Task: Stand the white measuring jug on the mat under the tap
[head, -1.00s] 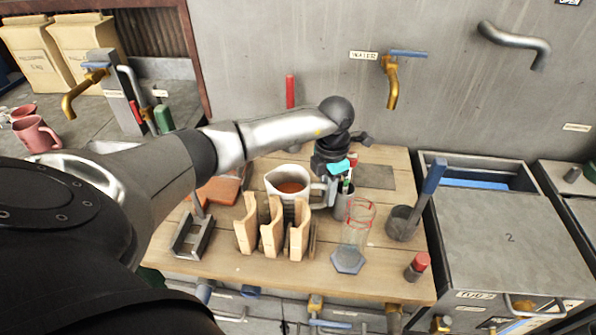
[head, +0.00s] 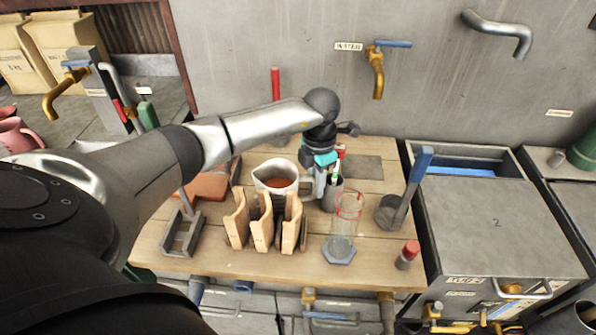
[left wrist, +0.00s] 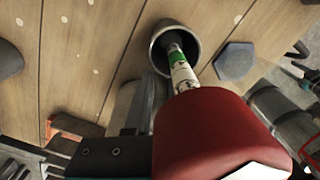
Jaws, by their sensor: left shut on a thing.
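The white measuring jug (head: 293,187) holds a brown liquid and is upright behind the wooden rack on the bench. My left gripper (head: 315,188) is shut on its handle, at the jug's right side. I cannot tell whether its base touches the bench. The dark grey mat (head: 362,167) lies bare at the back of the bench, right of the gripper. The brass tap (head: 377,78) with a blue lever is on the wall above the mat. The jug is not clear in the left wrist view. My right gripper is out of view.
A grey cup (head: 331,197) with pens stands close by the gripper; a red-capped pen (left wrist: 210,125) looms in the left wrist view. A glass cylinder (head: 346,212), a dark pot (head: 389,213) and the wooden rack (head: 262,228) stand nearer the front.

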